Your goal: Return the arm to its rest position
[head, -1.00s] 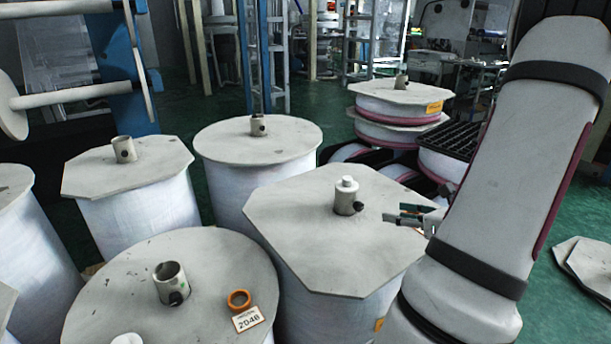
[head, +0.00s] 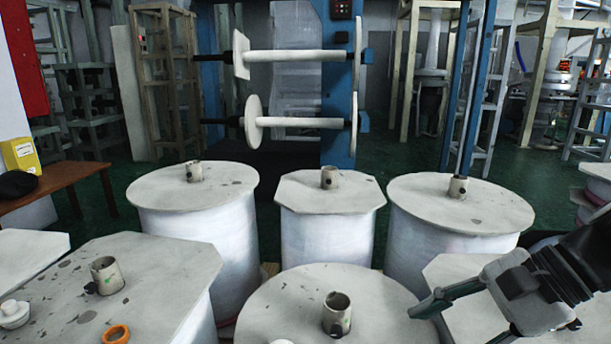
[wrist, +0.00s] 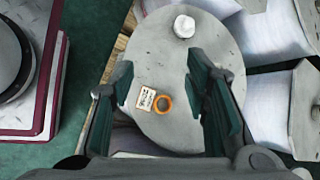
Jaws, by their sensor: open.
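My gripper (head: 490,315) shows at the lower right in the head view, with its fingers apart and nothing seen between them. In the wrist view my gripper (wrist: 160,82) is open, its two dark fingers on either side above a round grey lid (wrist: 200,35). On that lid lie an orange ring (wrist: 162,104), a small pale tag (wrist: 145,98) and a white round piece (wrist: 184,26). The ring and tag appear between the fingers but lower down. The upper part of my arm is out of the head view.
Covered film rolls crowd the floor, including a round one (head: 275,310) beside my gripper and an octagonal one (head: 60,275) at left bearing an orange ring (head: 116,335) and white cap (head: 13,312). A blue machine (head: 340,100) stands behind. Green floor (head: 400,165) shows between.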

